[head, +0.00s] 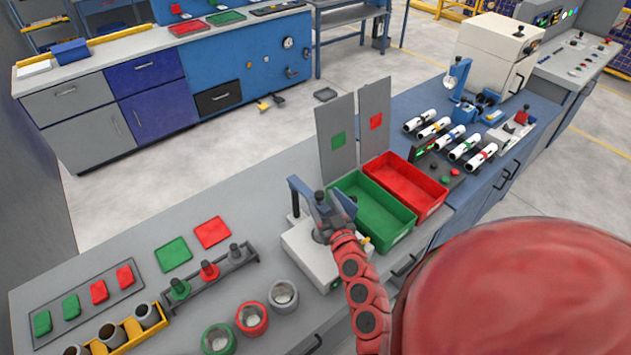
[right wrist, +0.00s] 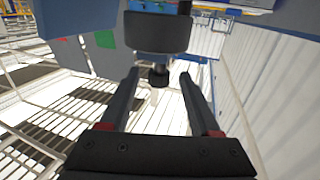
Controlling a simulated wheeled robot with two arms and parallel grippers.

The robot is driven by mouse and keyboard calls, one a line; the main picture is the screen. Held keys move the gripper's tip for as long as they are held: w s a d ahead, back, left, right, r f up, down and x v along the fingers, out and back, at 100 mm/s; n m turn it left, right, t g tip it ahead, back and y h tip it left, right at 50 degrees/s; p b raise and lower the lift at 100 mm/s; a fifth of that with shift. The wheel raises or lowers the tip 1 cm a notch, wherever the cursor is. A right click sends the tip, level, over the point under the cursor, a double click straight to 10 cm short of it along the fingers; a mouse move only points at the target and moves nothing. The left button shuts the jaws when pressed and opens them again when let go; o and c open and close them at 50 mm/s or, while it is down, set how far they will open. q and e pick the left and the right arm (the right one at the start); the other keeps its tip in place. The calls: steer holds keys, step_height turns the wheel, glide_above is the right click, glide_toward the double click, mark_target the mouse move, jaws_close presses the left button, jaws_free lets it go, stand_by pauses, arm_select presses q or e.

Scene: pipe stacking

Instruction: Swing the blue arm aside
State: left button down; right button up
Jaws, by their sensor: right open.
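The blue arm (head: 301,188) is part of a small white device (head: 304,255) on the grey bench, left of the green tray. It reaches from a post toward my right gripper (head: 333,204), which partly covers it. In the right wrist view, my right gripper (right wrist: 159,76) has its two fingers spread apart. A dark round part (right wrist: 157,32) with a narrower dark stem hangs from the device at the far end of the fingers, seen between the tips. Contact cannot be told. My left gripper is not in view.
A green tray (head: 366,224) and a red tray (head: 432,199) stand right of the device, with upright grey panels (head: 335,158) behind. Collars (head: 251,318) and a peg rack (head: 216,277) lie to the left.

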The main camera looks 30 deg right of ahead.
mark_target(318, 192)
steer(key=x, duration=0.4)
steer(key=shift+w+p, duration=0.15)
steer(key=shift+p, duration=0.15)
steer(key=shift+w+d, duration=0.2)
steer(key=shift+w, duration=0.3)
jaws_close()
stand_by(0.7)
